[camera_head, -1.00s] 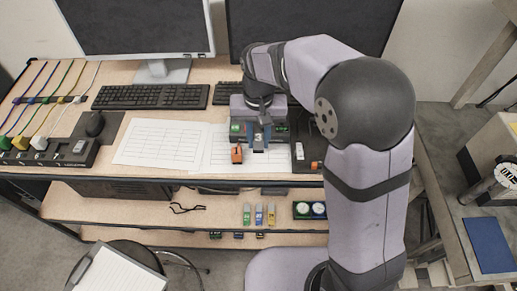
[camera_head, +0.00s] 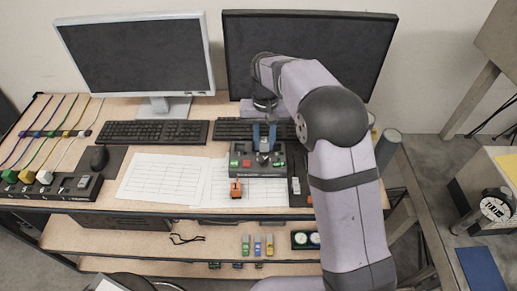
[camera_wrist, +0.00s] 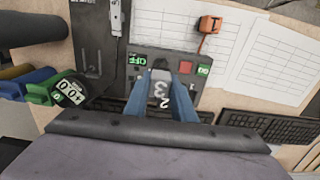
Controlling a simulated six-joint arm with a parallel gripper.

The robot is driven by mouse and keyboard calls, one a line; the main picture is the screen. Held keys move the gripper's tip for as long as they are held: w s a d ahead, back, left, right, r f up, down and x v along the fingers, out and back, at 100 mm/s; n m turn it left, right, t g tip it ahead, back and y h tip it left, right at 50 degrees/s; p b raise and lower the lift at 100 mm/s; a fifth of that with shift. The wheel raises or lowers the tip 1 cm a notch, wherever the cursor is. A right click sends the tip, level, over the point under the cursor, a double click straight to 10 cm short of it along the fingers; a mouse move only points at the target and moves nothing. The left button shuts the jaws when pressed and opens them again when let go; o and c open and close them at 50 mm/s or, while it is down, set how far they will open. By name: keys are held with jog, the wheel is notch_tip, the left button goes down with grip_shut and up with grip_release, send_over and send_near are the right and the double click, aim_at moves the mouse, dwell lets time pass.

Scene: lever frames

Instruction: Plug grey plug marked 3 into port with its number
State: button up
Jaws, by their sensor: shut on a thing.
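My gripper (camera_head: 264,140) has two blue fingers and is shut on the grey plug (camera_wrist: 159,84). A white 3 shows on the plug in the wrist view, with another white mark, perhaps a 2, just below it. The fingers and plug are above or at the dark control box (camera_head: 258,174), which has green displays and a red button. The box also shows in the wrist view (camera_wrist: 213,72). I cannot tell whether the plug touches the box.
An orange object (camera_head: 236,189) sits in front of the box on paper sheets (camera_head: 160,178). Keyboards (camera_head: 152,132) and monitors (camera_head: 140,55) stand behind. A strip (camera_head: 60,191) with coloured plugs and cables lies at far left. A dark device (camera_head: 297,190) is right of the paper.

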jog(key=w+d+p, duration=0.1)
jog(key=w, duration=0.1)
jog(key=w+d+f+p, duration=0.1)
jog(key=w, duration=0.1)
jog(key=w+d+f+p, duration=0.1)
jog(key=w+d, duration=0.1)
jog(key=shift+w+d+p, duration=0.1)
jog(key=shift+w+p, duration=0.25)
jog(key=shift+w, duration=0.05)
jog(key=shift+f, duration=0.15)
jog(key=shift+f+b, duration=1)
jog(key=shift+f, duration=0.55)
jog(key=shift+f, duration=0.85)
dwell(2.2)
jog(key=o, duration=1.5)
